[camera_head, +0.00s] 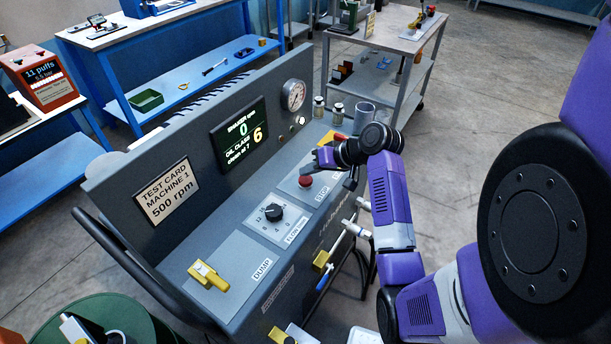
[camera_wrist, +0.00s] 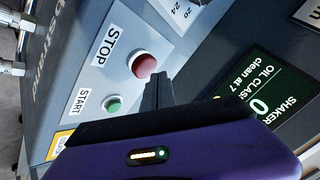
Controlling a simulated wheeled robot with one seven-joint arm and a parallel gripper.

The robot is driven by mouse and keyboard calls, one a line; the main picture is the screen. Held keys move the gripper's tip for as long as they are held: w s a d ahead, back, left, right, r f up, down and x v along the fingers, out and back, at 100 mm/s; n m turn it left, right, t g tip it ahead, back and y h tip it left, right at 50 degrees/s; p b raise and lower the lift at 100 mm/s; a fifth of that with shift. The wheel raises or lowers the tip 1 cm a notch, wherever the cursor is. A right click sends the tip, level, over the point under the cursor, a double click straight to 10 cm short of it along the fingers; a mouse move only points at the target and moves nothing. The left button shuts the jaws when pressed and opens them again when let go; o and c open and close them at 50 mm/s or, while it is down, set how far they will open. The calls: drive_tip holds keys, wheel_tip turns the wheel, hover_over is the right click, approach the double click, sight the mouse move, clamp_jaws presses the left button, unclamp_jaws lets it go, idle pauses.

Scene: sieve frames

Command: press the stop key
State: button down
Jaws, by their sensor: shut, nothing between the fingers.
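The stop key is a round red button (camera_head: 306,181) on the sloping front panel, beside a STOP label in the head view. In the wrist view the red button (camera_wrist: 144,66) sits in a pale ring on a light plate, next to the STOP label (camera_wrist: 109,47). My gripper (camera_head: 321,160) is shut and empty, close above the panel beside the button. In the wrist view the fingertips of my gripper (camera_wrist: 157,78) are at the button's lower right edge. I cannot tell whether they touch it.
A green START button (camera_wrist: 113,104) is near the stop key. A black flow knob (camera_head: 272,212) and a yellow dump handle (camera_head: 207,276) are further along the panel. The display (camera_head: 240,134) reads 0 shaker rpm. A grey cup (camera_head: 364,116) and small jars stand behind my wrist.

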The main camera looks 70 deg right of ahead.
sight(309, 180)
idle(0.3)
wheel_tip(309, 180, up, 5)
drive_tip(key=p, duration=0.5)
drive_tip(key=shift+r, duration=0.15)
idle(0.7)
